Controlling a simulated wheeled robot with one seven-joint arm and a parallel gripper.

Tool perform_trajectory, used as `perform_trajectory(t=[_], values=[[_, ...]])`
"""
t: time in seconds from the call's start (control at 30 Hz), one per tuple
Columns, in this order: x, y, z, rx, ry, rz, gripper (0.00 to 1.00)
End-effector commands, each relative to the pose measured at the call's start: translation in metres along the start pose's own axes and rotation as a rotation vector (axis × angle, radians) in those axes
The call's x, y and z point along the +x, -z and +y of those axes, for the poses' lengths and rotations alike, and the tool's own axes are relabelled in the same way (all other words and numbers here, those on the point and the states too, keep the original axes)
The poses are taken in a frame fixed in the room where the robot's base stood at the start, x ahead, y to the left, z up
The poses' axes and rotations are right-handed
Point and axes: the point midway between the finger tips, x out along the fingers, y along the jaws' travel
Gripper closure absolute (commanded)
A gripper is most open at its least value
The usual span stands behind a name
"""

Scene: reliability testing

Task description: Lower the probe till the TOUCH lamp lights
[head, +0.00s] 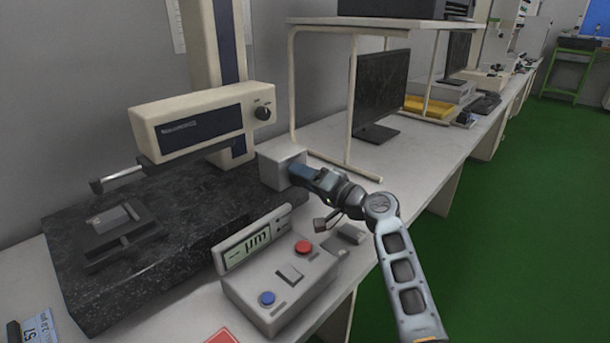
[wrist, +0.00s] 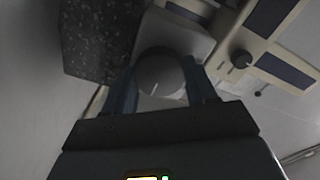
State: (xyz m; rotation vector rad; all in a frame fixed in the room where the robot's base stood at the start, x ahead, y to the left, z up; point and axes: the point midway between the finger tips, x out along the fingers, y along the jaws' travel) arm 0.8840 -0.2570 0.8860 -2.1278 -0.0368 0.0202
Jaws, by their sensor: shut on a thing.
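My gripper (head: 303,173) reaches the pale box (head: 281,165) at the foot of the column. In the wrist view its two blue fingers are shut on a round grey knob (wrist: 160,74) with a white index line, on that box. The knob is hidden in the head view. The cream drive unit (head: 200,120) sits on the column. The probe's tip is too small to judge contact. I cannot make out a TOUCH lamp.
A dark granite slab (head: 195,205) carries the block. In front stands a control box (head: 290,285) with a display reading dashes and µm, a red button (head: 303,247) and a blue button (head: 267,298). A monitor (head: 377,92) and shelf frame stand beyond my gripper.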

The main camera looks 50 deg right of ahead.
Motion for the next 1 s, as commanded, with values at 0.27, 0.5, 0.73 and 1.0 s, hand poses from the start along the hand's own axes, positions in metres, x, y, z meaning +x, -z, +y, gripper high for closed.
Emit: perform_trajectory(t=[0.27, 0.5, 0.73, 1.0], values=[[-0.0007, 0.0012, -0.0002, 0.263, -0.003, 0.0, 0.74], [-0.0008, 0.0011, 0.0005, 0.465, -0.003, 0.001, 0.74], [-0.0007, 0.0006, 0.0016, 0.603, -0.003, 0.002, 0.74], [-0.0008, 0.0003, 0.0023, 0.687, -0.002, 0.002, 0.74]])
